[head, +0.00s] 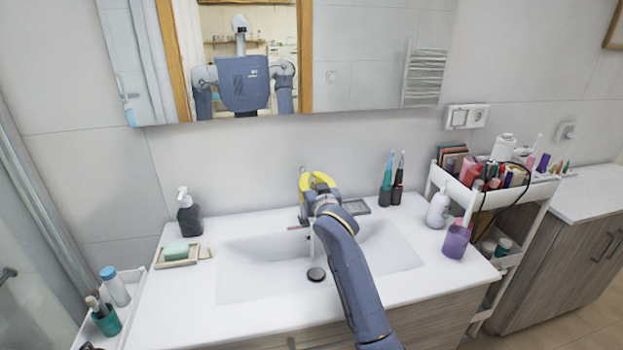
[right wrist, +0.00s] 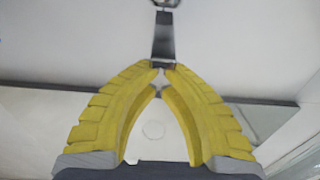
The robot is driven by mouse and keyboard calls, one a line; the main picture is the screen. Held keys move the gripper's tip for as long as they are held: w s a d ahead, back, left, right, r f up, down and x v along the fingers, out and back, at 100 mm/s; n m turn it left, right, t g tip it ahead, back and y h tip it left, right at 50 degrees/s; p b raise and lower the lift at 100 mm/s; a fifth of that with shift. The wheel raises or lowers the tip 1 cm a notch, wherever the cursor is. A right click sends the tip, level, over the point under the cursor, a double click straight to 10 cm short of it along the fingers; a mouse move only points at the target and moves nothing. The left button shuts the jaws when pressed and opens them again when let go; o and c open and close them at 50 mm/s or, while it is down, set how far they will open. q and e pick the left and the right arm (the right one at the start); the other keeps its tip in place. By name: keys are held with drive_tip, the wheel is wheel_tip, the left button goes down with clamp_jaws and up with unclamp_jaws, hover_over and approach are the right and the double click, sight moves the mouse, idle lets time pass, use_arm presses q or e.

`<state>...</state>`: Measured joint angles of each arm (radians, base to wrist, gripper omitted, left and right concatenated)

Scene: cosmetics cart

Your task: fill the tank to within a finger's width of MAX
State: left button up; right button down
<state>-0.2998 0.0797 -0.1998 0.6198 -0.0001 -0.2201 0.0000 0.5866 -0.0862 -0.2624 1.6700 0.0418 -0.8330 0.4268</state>
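My right gripper (head: 318,182) is over the back of the washbasin (head: 240,285), at the tap. In the right wrist view its yellow fingers (right wrist: 162,70) converge, with their tips closed at the end of a dark metal lever (right wrist: 163,38). The arm and gripper hide most of the tap in the head view. A thin pale vertical streak (head: 311,245) shows above the drain (head: 316,274); I cannot tell whether it is water. No tank or MAX mark can be made out. My left gripper is not in view.
A soap dish (head: 160,265) and dark pump bottle (head: 190,215) stand left of the basin. A loaded cart (head: 530,187) is beyond. The basin's front left is clear.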

drive_tip(key=shift+s+f, duration=0.2)
drive_tip(key=shift+f, duration=0.2)
